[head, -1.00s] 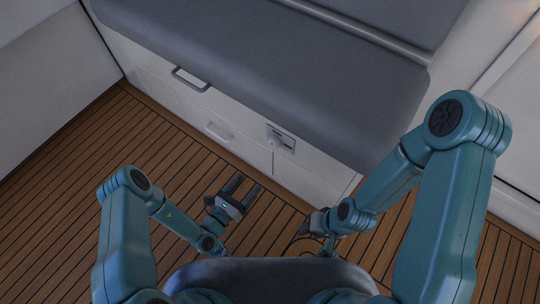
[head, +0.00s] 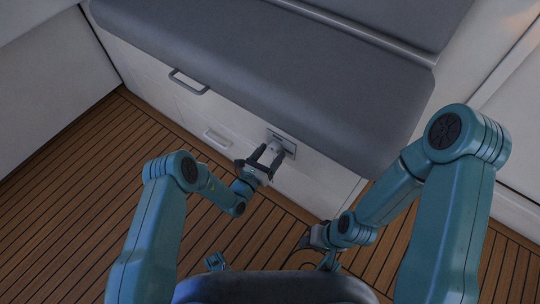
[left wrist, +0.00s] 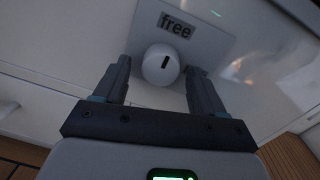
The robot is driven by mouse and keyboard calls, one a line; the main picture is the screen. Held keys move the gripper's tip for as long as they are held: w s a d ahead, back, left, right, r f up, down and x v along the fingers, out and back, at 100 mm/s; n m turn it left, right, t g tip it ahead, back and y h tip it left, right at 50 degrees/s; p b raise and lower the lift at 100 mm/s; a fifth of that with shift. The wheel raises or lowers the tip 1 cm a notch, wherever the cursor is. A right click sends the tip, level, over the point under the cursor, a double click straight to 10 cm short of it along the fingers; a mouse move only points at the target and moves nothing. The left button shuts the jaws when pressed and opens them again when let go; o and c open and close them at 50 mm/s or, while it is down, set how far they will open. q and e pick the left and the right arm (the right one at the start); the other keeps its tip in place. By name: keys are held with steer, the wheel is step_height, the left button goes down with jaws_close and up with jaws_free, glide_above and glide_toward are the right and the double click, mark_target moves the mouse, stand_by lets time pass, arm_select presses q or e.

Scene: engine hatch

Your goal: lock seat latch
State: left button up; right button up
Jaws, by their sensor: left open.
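The seat latch is a round white knob (left wrist: 161,64) with a dark slot mark, on a plate labelled "free" (left wrist: 175,24) in the left wrist view. In the head view the latch plate (head: 283,140) sits on the white seat front, under the grey cushion's edge. My left gripper (head: 269,154) is open, its two fingers pointing at the knob from either side. In the left wrist view its fingertips (left wrist: 158,66) flank the knob, with gaps visible on both sides. My right gripper (head: 308,238) is low near the floor, and its jaws are not clear.
The grey seat cushion (head: 265,65) overhangs the white seat front. A grey handle (head: 188,82) is on its upper left and a pale recessed pull (head: 216,138) lies left of the latch. The slatted wooden floor (head: 85,190) is clear at left.

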arm_select(q)
steer(key=c, duration=1.1)
steer(key=shift+o, duration=0.2)
steer(key=shift+m, duration=0.4)
steer(key=m, duration=0.3)
steer(key=shift+m+p, duration=0.35)
steer(key=shift+m, duration=0.05)
steer(key=m, duration=0.4)
steer(key=shift+w+a+m+p, duration=0.1)
steer(key=shift+m+p, duration=0.2)
steer(key=shift+p, duration=0.05)
steer(key=m, duration=0.4)
steer(key=shift+m+h+p, duration=0.3)
steer(key=shift+h+p, duration=0.1)
steer(key=m+p, duration=0.1)
steer(key=m, duration=0.3)
steer(key=shift+w+a, duration=0.1)
steer(key=shift+a, duration=0.05)
steer(key=shift+m, duration=0.5)
